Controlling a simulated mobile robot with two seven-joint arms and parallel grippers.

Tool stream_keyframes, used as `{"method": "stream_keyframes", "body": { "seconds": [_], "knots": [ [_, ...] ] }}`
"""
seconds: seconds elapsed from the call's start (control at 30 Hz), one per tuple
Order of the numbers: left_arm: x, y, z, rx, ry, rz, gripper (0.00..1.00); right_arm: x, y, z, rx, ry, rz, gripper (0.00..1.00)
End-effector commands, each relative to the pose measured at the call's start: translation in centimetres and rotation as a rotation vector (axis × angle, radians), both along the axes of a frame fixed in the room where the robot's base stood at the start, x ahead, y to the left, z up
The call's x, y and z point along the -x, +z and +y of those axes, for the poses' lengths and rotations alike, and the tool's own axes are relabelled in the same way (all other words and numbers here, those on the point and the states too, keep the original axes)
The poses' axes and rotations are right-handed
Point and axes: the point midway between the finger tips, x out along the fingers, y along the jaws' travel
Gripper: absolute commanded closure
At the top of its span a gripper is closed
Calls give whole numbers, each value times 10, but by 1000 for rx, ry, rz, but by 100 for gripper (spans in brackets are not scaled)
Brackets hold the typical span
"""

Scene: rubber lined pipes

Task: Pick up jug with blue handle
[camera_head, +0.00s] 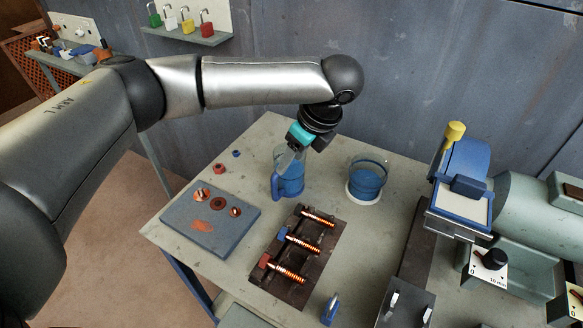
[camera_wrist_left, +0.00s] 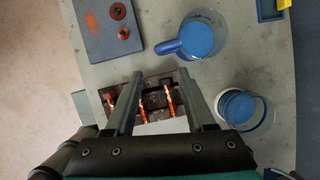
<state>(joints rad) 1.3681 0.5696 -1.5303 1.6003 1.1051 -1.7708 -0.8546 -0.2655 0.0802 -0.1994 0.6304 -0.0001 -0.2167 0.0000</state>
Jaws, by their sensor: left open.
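The jug with the blue handle (camera_head: 291,184) stands upright on the table, clear-walled with blue inside. Its handle (camera_head: 275,186) faces left and toward the front in the head view. In the left wrist view the jug (camera_wrist_left: 204,36) is at the top, with its handle (camera_wrist_left: 169,47) pointing left. My left gripper (camera_head: 288,158) is above the jug in the head view and partly covers its rim. In the left wrist view the left gripper (camera_wrist_left: 159,76) has its fingers apart with nothing between them, and the jug lies outside them. My right gripper is not in view.
A clear vessel with blue inside (camera_head: 366,178) stands on a white ring to the jug's right. A dark rack with several copper bolts (camera_head: 297,254) lies in front. A blue-grey mat (camera_head: 211,222) with rings is at the left. Machinery (camera_head: 467,190) stands right.

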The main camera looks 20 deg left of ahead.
Motion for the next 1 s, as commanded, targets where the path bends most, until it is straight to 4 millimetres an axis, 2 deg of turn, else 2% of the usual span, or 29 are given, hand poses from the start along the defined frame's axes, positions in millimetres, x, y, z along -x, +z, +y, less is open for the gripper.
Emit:
{"method": "stream_keyframes", "body": {
  "seconds": [0.13, 0.27, 0.4, 0.57, 0.7, 0.9, 1.0],
  "knots": [
    [-2, -32, 12, -1, 4, 4, 45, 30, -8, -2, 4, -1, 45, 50],
    [-6, -57, 22, -3, 2, 2, 45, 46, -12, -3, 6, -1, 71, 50],
    [-8, -76, 30, 0, 2, 1, 45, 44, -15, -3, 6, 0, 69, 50],
    [-10, -85, 33, 0, 1, 0, 45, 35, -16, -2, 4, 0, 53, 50],
    [-11, -100, 39, -1, 2, 1, 45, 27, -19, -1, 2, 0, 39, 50],
    [-14, -126, 49, -1, 1, 0, 45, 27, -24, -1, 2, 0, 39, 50],
    [-15, -131, 51, 0, 0, -1, 45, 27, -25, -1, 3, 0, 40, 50]
  ]
}}
